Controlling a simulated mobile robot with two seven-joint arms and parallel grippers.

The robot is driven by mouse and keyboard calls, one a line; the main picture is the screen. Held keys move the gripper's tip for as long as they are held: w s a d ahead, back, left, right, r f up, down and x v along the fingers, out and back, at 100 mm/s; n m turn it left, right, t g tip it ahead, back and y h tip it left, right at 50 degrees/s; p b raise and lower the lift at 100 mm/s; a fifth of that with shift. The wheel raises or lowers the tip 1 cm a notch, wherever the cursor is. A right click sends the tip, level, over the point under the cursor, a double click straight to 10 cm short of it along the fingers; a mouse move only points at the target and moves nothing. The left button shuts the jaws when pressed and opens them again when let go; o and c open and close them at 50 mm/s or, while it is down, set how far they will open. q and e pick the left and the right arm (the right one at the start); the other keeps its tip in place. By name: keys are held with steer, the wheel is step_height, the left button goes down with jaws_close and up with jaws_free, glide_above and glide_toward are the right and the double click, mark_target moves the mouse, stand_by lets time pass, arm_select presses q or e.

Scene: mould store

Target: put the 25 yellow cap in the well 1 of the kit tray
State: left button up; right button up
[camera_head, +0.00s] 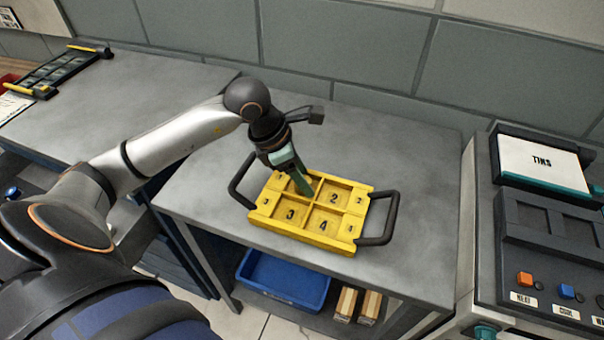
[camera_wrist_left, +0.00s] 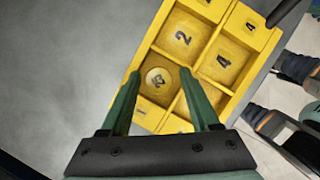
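The yellow kit tray (camera_head: 302,240) stands on the grey table, with wells numbered 2, 3 and 4 showing. The round yellow cap marked 25 (camera_wrist_left: 158,79) lies in the well beside well 2, which by its place is well 1; its own number is hidden. My left gripper (camera_head: 304,190) points down over that well. In the left wrist view its two green fingers (camera_wrist_left: 160,74) are apart, with the cap showing between their tips and clear of both. In the head view the left gripper hides the cap. My right gripper is not in view.
Black handles (camera_head: 377,240) rise at both ends of the tray. A blue bin (camera_head: 283,281) and wooden blocks (camera_head: 357,304) sit on the shelf below. A console with a TINS label (camera_head: 541,163) stands at right. The table around the tray is clear.

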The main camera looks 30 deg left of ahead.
arm_select(q)
steer(key=v, duration=1.2)
steer(key=shift+r, duration=0.25)
steer(key=shift+s+a, duration=0.1)
